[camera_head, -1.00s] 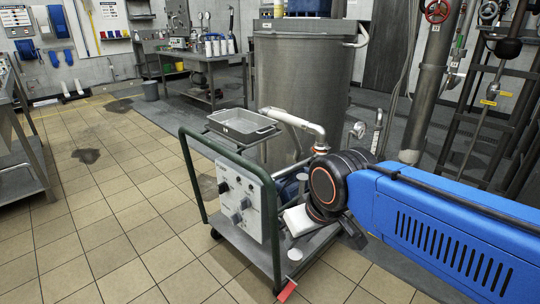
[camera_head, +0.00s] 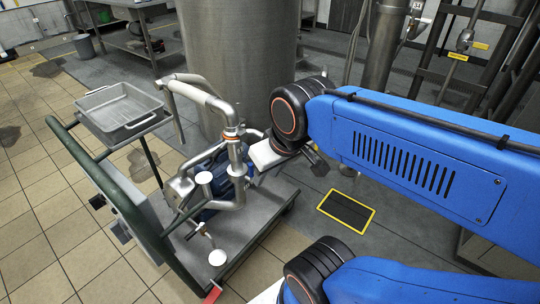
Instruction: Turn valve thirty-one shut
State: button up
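A grey valve fitting with a handle (camera_head: 414,26) sits on piping at the top right. Another fitting (camera_head: 465,38) hangs on a thin rod beside yellow tags (camera_head: 457,56). The pump cart (camera_head: 244,236) in front carries bent steel piping (camera_head: 237,165) with an orange-ringed joint. My blue arm reaches in from the right, its black joint in front of the tank and beside the cart piping. I cannot make out my gripper's fingers; a white piece and a dark piece show just below that joint.
A large steel tank (camera_head: 235,60) stands behind the cart. A grey tray (camera_head: 120,108) sits on the cart's left side, by its green rail (camera_head: 125,200). A yellow-edged floor plate (camera_head: 346,211) lies right of the cart. Tiled floor is open at left.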

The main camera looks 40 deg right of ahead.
aim_at(251, 174)
jog(key=i+l, duration=0.1)
jog(key=l, duration=0.25)
jog(key=i+l, duration=0.1)
jog(key=l, duration=0.3)
jog(key=k+l, duration=0.2)
jog(key=l, duration=0.15)
jog(key=k+l, duration=0.15)
jog(key=l, duration=0.2)
jog(key=k+l, duration=0.2)
jog(key=l, duration=0.15)
